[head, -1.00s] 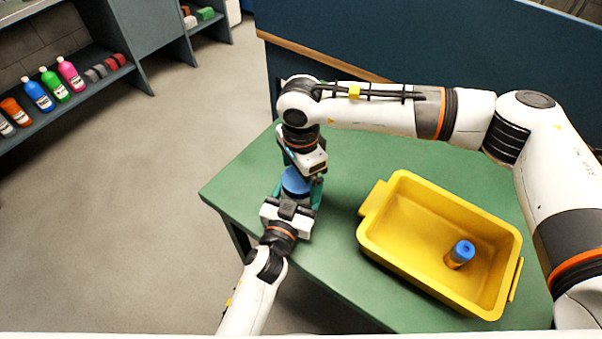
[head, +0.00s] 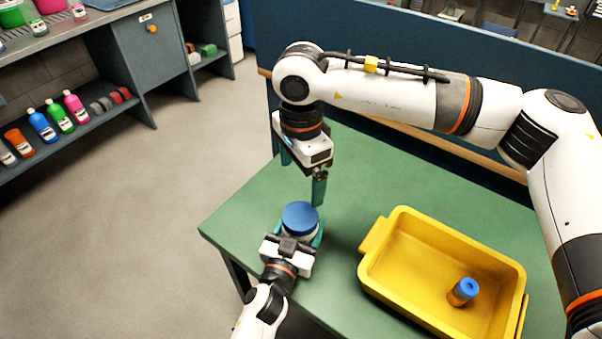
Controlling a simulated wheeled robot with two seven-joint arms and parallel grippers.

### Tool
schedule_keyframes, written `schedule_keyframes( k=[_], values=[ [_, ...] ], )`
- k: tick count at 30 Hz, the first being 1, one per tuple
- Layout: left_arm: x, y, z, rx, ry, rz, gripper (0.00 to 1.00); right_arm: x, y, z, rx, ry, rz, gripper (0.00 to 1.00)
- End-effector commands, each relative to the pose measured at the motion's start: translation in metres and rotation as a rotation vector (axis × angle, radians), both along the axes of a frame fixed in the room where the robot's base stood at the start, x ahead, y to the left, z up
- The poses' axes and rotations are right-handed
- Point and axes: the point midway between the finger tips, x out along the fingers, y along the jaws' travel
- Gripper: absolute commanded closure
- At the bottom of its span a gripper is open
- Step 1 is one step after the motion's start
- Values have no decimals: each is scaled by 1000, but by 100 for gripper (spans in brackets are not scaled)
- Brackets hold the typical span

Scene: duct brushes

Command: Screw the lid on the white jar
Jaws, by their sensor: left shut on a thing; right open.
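The white jar (head: 313,237) stands upright on the green table near its left end, mostly hidden by its lid and my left gripper. The blue lid (head: 299,216) sits on top of the jar and looks level; how tightly it is on cannot be told. My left gripper (head: 297,240) is shut around the jar's body from the near side. My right gripper (head: 304,180) is open and empty, above and behind the lid, apart from it, with its teal fingers pointing down.
A yellow bin (head: 384,270) stands on the green table (head: 355,175) to the right, with a blue-topped orange container (head: 463,291) inside. A dark blue panel (head: 440,165) rises behind the table. Shelves with bottles (head: 58,115) stand at the far left. The table behind the bin is clear.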

Motion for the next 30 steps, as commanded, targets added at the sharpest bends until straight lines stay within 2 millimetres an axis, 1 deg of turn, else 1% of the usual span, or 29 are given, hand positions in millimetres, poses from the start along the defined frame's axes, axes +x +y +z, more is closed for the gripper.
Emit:
schedule_keyframes(
  k=[1, 3, 5, 13, 17, 20, 27, 30],
  values=[
    [0, 0, -1, 1, 2, -1, 26, 0, 0, 0, 0, 0, 0, 7],
    [0, 0, -1, 0, 1, -1, 14, 0, 0, 0, 0, 0, 0, 7],
    [0, 0, -1, 0, 1, 0, 5, 0, 0, 0, 0, 0, 0, 7],
    [-1, 0, 0, 0, 1, 0, 5, 0, 0, -1, 0, 0, 0, 7],
    [-9, 4, -1, 1, 2, 0, 5, 0, 0, -1, 0, 0, 0, 7],
    [-24, 9, -2, 1, 3, 0, 5, 0, 0, -2, 0, 0, 0, 7],
    [-73, 27, -3, 0, 4, 0, 5, 0, 0, -8, 0, 0, 0, 7],
    [-90, 34, -2, 0, 4, 0, 5, 0, 0, -9, 0, 0, 0, 7]
  ],
)
